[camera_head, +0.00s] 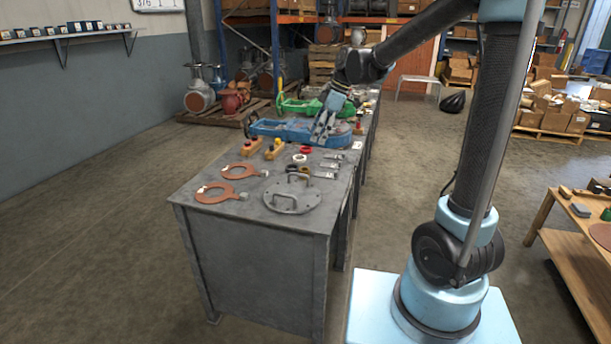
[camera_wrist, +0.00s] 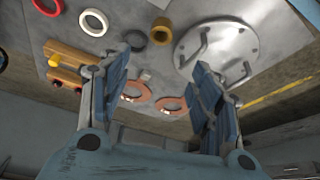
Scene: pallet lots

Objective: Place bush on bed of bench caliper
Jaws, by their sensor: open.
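My gripper (camera_head: 320,138) is open and empty above the grey table; its two spread fingers also show in the wrist view (camera_wrist: 162,62). Several rings lie flat on the table, any of which could be the bush: a red one (camera_head: 305,150), a white one (camera_head: 299,158), a dark one (camera_wrist: 135,40) and a brass-coloured one (camera_wrist: 162,30). The white ring also shows in the wrist view (camera_wrist: 93,22). Small metal pieces (camera_head: 325,175) lie right of the rings. I cannot tell for sure which thing is the bench caliper.
A handled round steel plate (camera_head: 292,196) and two copper-coloured gaskets (camera_head: 215,192) lie at the near end. Orange blocks (camera_head: 274,149) stand left of the rings. A blue tray (camera_head: 280,127) and a green tray (camera_head: 300,106) are behind. Floor left of the table is clear.

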